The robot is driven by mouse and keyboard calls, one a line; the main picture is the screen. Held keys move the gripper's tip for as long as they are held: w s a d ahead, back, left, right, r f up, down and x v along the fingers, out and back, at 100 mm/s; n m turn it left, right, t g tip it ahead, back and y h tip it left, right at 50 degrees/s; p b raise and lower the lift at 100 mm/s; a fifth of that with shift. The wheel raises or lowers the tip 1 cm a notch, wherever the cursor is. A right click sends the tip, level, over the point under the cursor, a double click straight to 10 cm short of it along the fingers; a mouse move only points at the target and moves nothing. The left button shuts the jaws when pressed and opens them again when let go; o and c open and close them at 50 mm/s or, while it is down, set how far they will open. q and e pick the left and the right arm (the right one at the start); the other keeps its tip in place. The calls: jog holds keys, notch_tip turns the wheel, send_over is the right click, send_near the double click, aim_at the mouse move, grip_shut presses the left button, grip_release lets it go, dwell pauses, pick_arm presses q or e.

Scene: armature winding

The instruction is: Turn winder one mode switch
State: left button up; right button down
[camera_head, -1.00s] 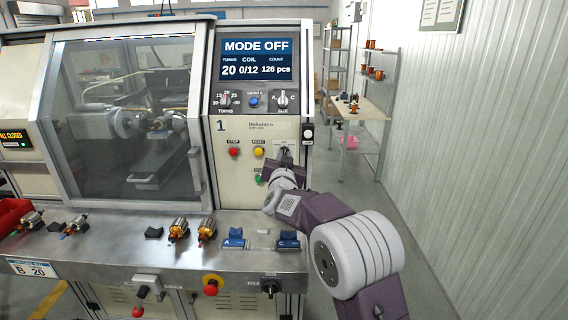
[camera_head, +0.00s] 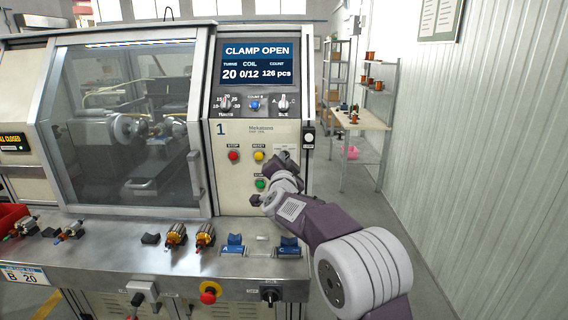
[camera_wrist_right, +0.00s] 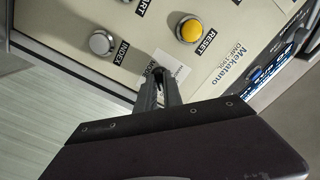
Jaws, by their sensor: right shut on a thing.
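Winder one (camera_head: 262,147) has a pale control panel marked 1, and its screen (camera_head: 258,62) reads CLAMP OPEN. The mode switch (camera_wrist_right: 159,74) is a small dark knob by a white label plate, mostly hidden by my fingers. My right gripper (camera_head: 284,160) reaches the right side of the panel and is shut on the switch. In the right wrist view its fingertips (camera_wrist_right: 158,88) close around the knob. My left gripper is not in view.
The yellow RESET button (camera_wrist_right: 189,29) and white INDEX button (camera_wrist_right: 102,42) are close to my fingers. A red STOP button (camera_head: 233,156) and green button (camera_head: 260,184) share the panel. Below is a metal ledge (camera_head: 190,262) with armatures and blue cradles. Free floor lies right.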

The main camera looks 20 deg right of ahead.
jog(key=shift+r, duration=0.25)
jog(key=c, duration=1.5)
grip_release()
jog(key=shift+f, duration=0.15)
jog(key=b+v, duration=0.1)
jog(key=v, duration=0.8)
jog(key=shift+s+b, duration=0.1)
jog(key=shift+b, duration=0.25)
